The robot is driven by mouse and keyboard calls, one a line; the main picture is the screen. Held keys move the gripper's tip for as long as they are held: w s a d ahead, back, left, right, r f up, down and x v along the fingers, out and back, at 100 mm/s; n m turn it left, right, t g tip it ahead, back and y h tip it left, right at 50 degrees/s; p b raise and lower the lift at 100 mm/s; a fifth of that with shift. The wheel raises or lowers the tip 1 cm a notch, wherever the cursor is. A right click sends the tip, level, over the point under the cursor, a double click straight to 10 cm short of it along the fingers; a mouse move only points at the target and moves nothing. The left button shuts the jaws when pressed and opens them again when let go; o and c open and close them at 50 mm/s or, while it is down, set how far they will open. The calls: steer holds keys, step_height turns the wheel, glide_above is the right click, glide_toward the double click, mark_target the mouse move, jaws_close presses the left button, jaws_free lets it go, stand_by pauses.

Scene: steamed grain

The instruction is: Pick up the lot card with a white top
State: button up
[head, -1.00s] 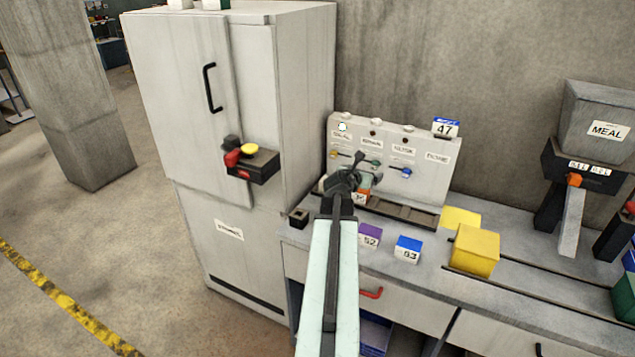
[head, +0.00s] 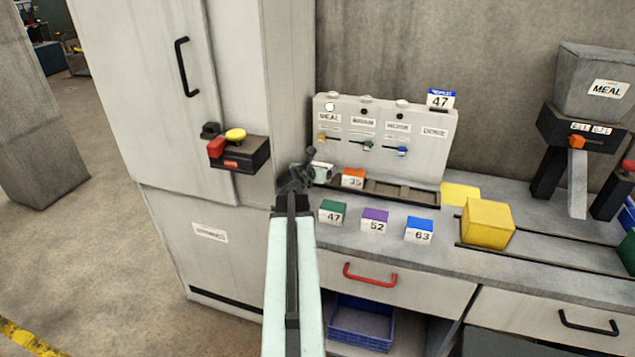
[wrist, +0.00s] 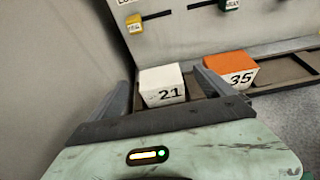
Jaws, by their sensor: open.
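The white-topped lot card (wrist: 162,85) is a small block with 21 on its front. In the wrist view it lies ahead of my gripper (wrist: 161,79), between the lines of the two open fingers, nearer the right one. I cannot tell whether a finger touches it. In the head view the white card (head: 323,172) is partly hidden by my gripper (head: 309,173) at the left end of the dark rack. The orange-topped card (head: 353,177), marked 35, sits just right of it and shows in the wrist view too (wrist: 232,68).
Green (head: 332,211), purple (head: 375,219) and blue (head: 419,229) cards stand on the counter in front of the rack (head: 400,193). A panel with small knobs (head: 385,125) rises behind. A tall cabinet (head: 240,80) stands close on the left. A yellow block (head: 487,225) is to the right.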

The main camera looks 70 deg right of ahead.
steer(key=shift+f+b, duration=0.35)
steer(key=shift+f, duration=0.45)
steer(key=shift+b+x, duration=1.45)
steer(key=shift+x, duration=2.55)
steer(key=shift+a+r, duration=0.1)
steer(key=shift+r, duration=0.1)
steer(key=shift+w, duration=0.1)
steer(key=c, duration=1.5)
